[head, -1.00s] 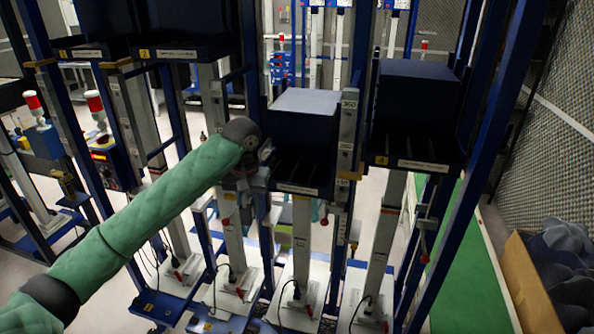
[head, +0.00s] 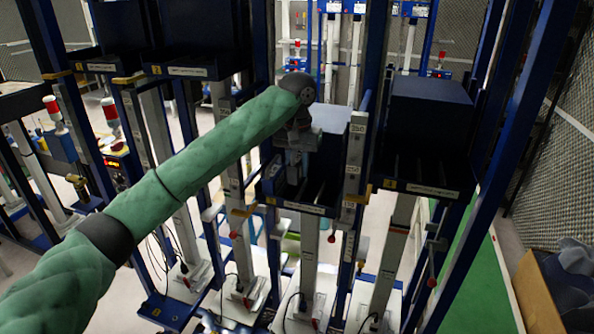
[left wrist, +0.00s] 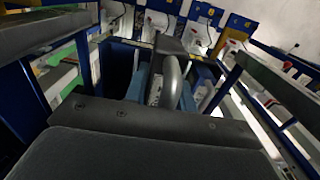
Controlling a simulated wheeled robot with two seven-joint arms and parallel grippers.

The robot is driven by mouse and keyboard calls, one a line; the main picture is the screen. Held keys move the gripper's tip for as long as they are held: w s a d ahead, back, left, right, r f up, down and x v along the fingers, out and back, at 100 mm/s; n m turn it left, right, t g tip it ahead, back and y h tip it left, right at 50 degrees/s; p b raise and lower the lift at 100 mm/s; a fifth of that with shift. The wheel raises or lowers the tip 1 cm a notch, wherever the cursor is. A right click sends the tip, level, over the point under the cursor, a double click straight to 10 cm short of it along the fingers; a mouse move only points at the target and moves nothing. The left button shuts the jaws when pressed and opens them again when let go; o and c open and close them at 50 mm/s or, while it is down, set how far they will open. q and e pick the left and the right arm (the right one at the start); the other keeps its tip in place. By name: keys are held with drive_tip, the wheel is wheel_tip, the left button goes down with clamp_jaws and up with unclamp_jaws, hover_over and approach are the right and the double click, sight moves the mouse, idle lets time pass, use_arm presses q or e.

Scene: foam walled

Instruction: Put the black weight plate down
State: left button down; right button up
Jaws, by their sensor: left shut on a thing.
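My left gripper (head: 298,150) is at the end of the green-sleeved arm, above the front left part of a dark blue bin on the rack's third column. In the left wrist view a curved grey piece (left wrist: 171,82), seen nearly edge-on, stands at the jaws; it looks like the rim of the weight plate. The gripper is shut on it. Most of the plate is hidden by the gripper and arm, and its black face does not show clearly. I cannot tell whether it touches the bin. My right gripper is not in view.
The blue bin (head: 318,188) has dark dividers and is flanked by upright posts. Another dark bin (head: 425,150) stands to its right, and more are at left. A box of dark cushions (head: 550,285) is at lower right. Green floor shows at right.

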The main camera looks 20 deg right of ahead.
use_arm(q)
drive_tip(key=w+d+f, duration=0.1)
drive_tip(key=w, duration=0.1)
drive_tip(key=w+d+f, duration=0.1)
drive_tip(key=w+f, duration=0.1)
drive_tip(key=w, duration=0.1)
drive_tip(key=w+d+f, duration=0.1)
drive_tip(key=w, duration=0.1)
drive_tip(key=shift+w+d+f, duration=0.1)
drive_tip(key=shift+w+f, duration=0.1)
drive_tip(key=shift+f, duration=2.15)
drive_tip(key=shift+f, duration=0.15)
drive_tip(key=c, duration=1.2)
unclamp_jaws()
drive_tip(key=shift+f, duration=0.1)
drive_tip(key=shift+o, duration=0.2)
drive_tip(key=shift+s, duration=0.1)
wheel_tip(320, 180, up, 12)
drive_tip(key=shift+r, duration=0.2)
